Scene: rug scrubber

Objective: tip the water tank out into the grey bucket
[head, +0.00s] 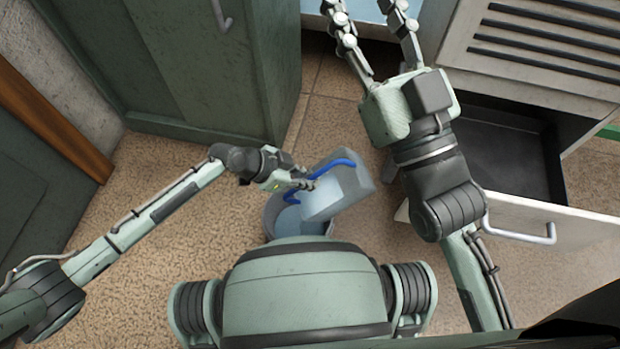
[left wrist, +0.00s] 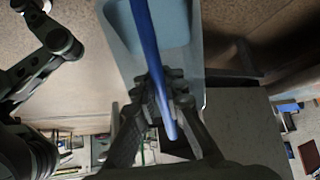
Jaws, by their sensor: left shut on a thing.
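The water tank (head: 350,182) is a pale grey, see-through box with a blue handle (head: 335,164). My left gripper (head: 304,184) is shut on the blue handle, which also runs between its fingers in the left wrist view (left wrist: 145,45). The tank looks tilted and hangs over the right part of the grey bucket (head: 271,213). Bluish water shows in the bucket, and light blue shows in the tank. The tank hides part of the bucket's rim; I cannot tell whether they touch. My right gripper (head: 366,10) is open and empty at the top.
A dark green cabinet (head: 200,70) stands at the upper left. At the right, an open drawer (head: 500,140) with a metal handle (head: 520,232) juts out under a slatted grey unit (head: 540,40). Brown speckled floor (head: 150,270) is clear to the left of the bucket.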

